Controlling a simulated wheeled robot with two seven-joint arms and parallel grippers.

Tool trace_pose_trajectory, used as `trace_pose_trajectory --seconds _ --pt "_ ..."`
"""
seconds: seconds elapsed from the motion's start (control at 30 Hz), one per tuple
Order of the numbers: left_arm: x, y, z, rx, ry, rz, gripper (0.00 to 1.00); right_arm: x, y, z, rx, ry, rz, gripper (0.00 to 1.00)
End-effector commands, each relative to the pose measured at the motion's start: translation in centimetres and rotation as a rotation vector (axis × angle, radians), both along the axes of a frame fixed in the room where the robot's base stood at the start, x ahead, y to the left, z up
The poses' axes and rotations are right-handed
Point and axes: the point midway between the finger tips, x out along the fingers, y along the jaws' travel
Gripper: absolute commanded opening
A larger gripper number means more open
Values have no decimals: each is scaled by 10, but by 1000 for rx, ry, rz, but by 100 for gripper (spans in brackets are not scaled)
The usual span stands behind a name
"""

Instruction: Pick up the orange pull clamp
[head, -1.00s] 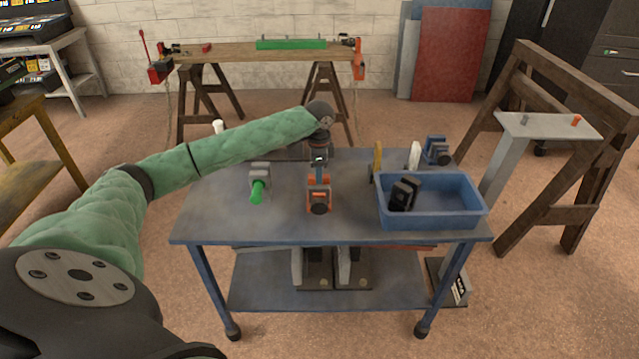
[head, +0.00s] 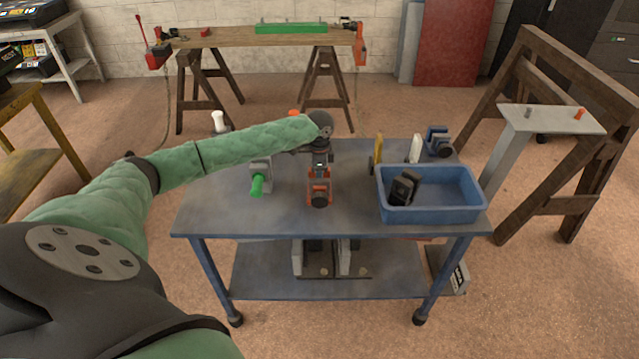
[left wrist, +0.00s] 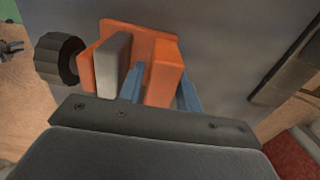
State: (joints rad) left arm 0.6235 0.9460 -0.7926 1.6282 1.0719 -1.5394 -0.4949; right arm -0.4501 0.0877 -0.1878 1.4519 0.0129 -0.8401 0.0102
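The orange pull clamp (head: 320,196) sits on the blue-grey table, with a dark round knob at its front. In the left wrist view the clamp (left wrist: 166,80) shows an orange block, a grey jaw and a black knob at the left. My left gripper (head: 320,160) points down at the clamp's rear part. Its two blue fingers (left wrist: 161,92) are open, one on each side of the orange block. A small gap shows beside the left finger; contact on the right side cannot be told. My right gripper is not in view.
A grey clamp with a green handle (head: 258,184) stands left of the orange one. A blue bin (head: 430,214) with a black object (head: 403,188) is at right. Yellow, white and blue tools stand behind the bin. The table's front left is bare.

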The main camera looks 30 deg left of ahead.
Motion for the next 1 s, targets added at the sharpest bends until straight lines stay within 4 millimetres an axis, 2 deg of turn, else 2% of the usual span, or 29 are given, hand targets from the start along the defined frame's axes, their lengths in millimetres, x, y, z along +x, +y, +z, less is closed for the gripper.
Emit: trace_pose_trajectory --seconds 0.13,0.4,0.43,0.6,1.0 --pt "0 -1 -11 -1 1 -1 35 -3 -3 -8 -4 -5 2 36" --pt "0 -1 -14 0 0 -1 35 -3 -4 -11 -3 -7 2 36" --pt "0 0 -13 0 0 -1 33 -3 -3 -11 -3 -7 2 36" --pt "0 -1 -13 0 0 -1 0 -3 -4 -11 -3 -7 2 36" --pt "0 0 -11 -1 -2 -1 0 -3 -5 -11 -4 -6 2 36"
